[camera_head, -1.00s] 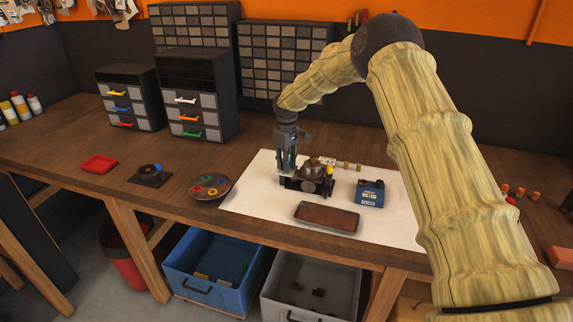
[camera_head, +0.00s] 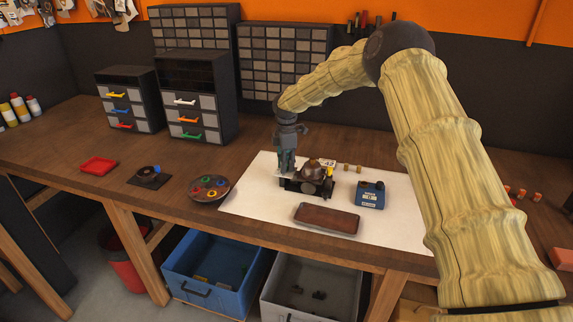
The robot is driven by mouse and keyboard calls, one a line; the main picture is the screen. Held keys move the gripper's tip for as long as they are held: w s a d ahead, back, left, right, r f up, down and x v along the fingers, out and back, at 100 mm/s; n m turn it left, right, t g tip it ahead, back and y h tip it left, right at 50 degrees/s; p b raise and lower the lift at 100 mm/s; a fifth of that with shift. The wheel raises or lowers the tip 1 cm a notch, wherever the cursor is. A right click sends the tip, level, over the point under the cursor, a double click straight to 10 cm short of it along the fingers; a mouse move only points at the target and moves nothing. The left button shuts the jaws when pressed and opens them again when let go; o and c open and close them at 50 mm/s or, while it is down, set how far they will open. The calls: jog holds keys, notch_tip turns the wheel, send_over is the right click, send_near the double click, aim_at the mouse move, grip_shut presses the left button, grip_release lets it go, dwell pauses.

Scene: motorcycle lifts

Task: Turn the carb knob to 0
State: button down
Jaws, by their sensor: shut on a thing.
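The carburetor (camera_head: 313,178) is a small dark and brass-brown assembly on a white mat (camera_head: 258,190) on the workbench. A small white label reading about 43 stands at its back. My gripper (camera_head: 286,172) points down at the carburetor's left end, with its fingers shut on the carb knob. The knob itself is hidden between the fingers, so its setting cannot be read.
A blue box-shaped device (camera_head: 370,195) stands right of the carburetor, and a brown tray (camera_head: 327,218) lies in front. A round dish (camera_head: 209,188) with coloured rings, a black pad (camera_head: 149,177) and a red tray (camera_head: 98,165) are on the left. Drawer cabinets (camera_head: 197,95) stand behind.

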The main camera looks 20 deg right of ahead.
jog(key=shift+s+f+n, duration=0.15)
jog(key=shift+f+n, duration=0.2)
jog(key=shift+n, duration=0.85)
jog(key=shift+a, duration=0.1)
jog(key=c, duration=1.3)
grip_release()
jog(key=shift+r, duration=0.1)
jog(key=shift+w+r, duration=0.2)
jog(key=shift+r, duration=0.4)
notch_tip(320, 180, up, 11)
jog(key=shift+f, duration=0.15)
